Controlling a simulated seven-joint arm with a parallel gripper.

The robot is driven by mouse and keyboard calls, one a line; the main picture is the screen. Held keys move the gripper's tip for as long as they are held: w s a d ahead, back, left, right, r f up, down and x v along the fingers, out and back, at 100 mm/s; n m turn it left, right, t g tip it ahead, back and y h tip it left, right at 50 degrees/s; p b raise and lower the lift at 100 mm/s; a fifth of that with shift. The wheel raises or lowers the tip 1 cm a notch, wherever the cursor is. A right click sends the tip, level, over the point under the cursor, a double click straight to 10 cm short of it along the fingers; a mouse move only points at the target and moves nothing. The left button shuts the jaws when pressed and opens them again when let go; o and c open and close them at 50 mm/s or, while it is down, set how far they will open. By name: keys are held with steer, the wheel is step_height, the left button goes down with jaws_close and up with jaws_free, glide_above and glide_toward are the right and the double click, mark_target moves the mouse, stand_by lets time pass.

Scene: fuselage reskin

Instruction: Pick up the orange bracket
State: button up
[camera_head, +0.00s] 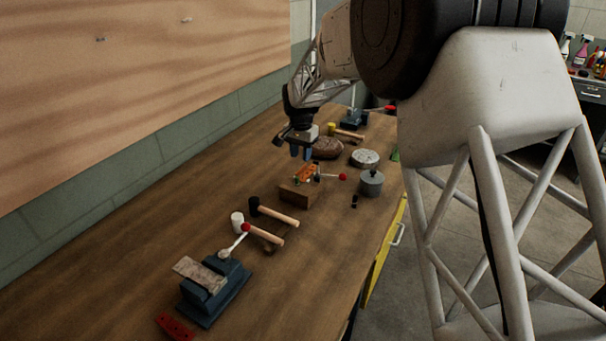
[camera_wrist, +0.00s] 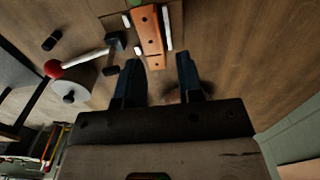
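The orange bracket (camera_head: 306,172) lies in the middle of the bench, close behind a brown wooden block (camera_head: 295,195). In the wrist view the bracket (camera_wrist: 151,32) is a long orange strip with dark holes, with white bars along its sides. My gripper (camera_head: 301,153) is above the bench, just beyond and above the bracket in the head view. Its two blue fingers (camera_wrist: 158,68) are spread apart with nothing between them. The bracket's near end shows ahead of the gap between the fingertips, slightly left of its middle. I cannot tell the exact height between them.
A red-knobbed lever (camera_wrist: 54,68) stands left of the bracket in the wrist view. On the bench are a grey lidded pot (camera_head: 371,184), a round tin (camera_head: 364,158), a black-headed mallet (camera_head: 275,211) and a blue vise (camera_head: 213,289). The bench's left side is clear.

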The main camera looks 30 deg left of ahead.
mark_target(305, 172)
steer(key=shift+f, duration=0.25)
steer(key=shift+w+f, duration=0.1)
steer(key=shift+f, duration=2.5)
jaws_close()
